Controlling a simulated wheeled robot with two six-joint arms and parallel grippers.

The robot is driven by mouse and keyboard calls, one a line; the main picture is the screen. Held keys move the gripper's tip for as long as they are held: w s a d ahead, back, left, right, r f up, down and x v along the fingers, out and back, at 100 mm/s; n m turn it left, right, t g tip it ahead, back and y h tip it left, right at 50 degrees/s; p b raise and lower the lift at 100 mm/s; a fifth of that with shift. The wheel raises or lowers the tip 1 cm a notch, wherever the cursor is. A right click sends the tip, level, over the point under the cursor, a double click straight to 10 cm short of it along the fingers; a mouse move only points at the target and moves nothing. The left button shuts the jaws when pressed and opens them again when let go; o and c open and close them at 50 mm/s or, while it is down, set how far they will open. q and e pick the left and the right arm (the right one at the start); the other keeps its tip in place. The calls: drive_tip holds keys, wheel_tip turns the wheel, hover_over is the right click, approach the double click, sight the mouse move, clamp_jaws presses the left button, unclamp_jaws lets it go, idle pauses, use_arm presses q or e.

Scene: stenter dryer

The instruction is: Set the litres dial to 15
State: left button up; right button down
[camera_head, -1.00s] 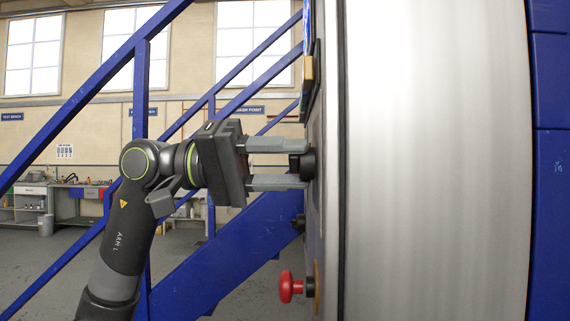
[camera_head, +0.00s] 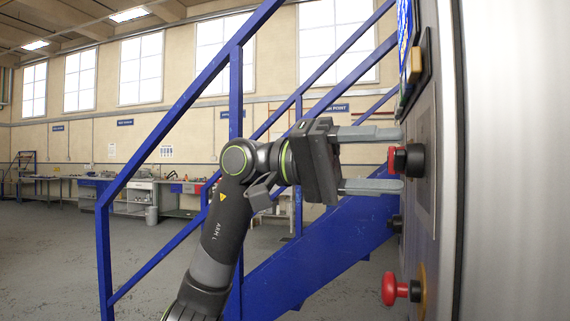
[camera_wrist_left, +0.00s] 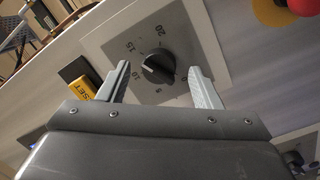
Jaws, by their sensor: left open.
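The litres dial is a black knob (camera_wrist_left: 158,68) on a pale square plate marked 5, 10, 15 and 20 in the left wrist view. A light mark shows on the knob's left side, towards the 10–15 side; its exact reading is hard to tell. In the head view the knob (camera_head: 416,160) sticks out of the panel, seen edge-on. My left gripper (camera_head: 401,160) is open, pointing at the panel, one finger above and one below the knob's level. In the left wrist view its fingers (camera_wrist_left: 158,77) stand on either side of the knob, with gaps visible. My right gripper is out of view.
A yellow SET button (camera_wrist_left: 82,87) sits close to the left finger in the wrist view. A red button (camera_head: 394,289) juts out lower on the panel; another red part (camera_head: 392,159) shows behind the dial. Blue stair rails (camera_head: 236,100) stand behind my arm. Floor at left is clear.

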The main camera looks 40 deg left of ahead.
use_arm(q)
drive_tip(key=s+a+b, duration=0.2)
drive_tip(key=a, duration=1.3)
drive_tip(key=shift+s+a, duration=0.25)
drive_tip(key=shift+a, duration=0.15)
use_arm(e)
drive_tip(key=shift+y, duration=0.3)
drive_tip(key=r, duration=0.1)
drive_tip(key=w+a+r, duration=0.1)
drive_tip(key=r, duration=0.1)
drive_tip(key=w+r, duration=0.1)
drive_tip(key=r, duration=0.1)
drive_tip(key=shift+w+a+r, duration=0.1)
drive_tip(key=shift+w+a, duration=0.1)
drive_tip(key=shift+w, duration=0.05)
